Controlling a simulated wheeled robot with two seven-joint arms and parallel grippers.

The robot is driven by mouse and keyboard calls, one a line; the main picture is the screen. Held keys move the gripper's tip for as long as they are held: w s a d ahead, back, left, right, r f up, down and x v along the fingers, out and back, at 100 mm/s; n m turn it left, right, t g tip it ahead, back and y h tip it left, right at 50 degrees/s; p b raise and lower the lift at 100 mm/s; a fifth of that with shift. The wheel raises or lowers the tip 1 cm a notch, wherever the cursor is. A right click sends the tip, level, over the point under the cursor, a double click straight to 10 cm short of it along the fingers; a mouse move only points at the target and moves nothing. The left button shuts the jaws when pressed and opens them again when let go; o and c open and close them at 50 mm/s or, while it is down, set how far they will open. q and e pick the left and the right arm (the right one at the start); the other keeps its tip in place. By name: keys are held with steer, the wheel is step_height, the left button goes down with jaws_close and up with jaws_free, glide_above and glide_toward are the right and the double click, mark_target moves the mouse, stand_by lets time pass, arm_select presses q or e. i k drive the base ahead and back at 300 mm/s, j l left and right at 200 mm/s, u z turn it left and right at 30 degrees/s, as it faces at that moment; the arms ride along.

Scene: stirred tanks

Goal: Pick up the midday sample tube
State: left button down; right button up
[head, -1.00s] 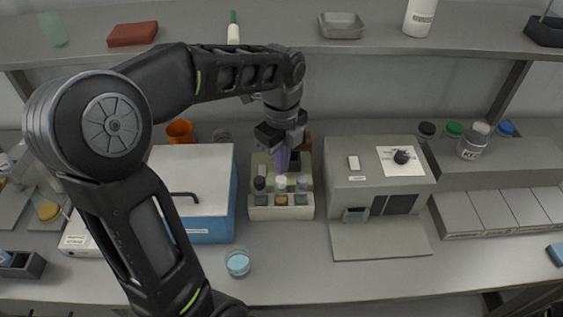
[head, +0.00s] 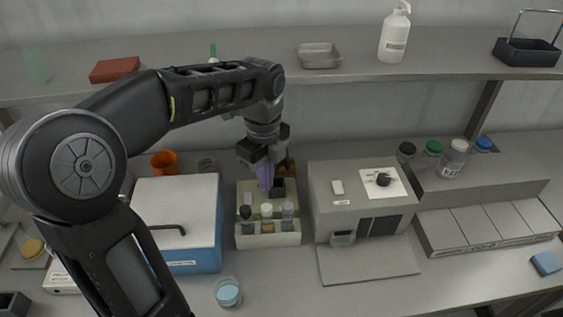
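A pale cream rack (head: 283,240) stands on the bench at the middle. Its front row holds several small tubes: one with a dark cap (head: 245,212), one with a pale cap (head: 266,209) and one with a greyish cap (head: 288,208). Their labels are too small to read, so I cannot tell which is the midday one. My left gripper (head: 265,178) points down over the back part of the rack, behind these tubes. A purple shape shows at its fingertips; I cannot tell whether it is the fingers or something between them. My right gripper is not in view.
A blue box with a white lid (head: 180,205) stands left of the rack, and a grey instrument (head: 335,200) right of it. A dish of blue liquid (head: 228,292) is in front. A shelf (head: 200,82) runs above behind.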

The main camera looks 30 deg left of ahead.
mark_target(268, 226)
steer(key=k, duration=1)
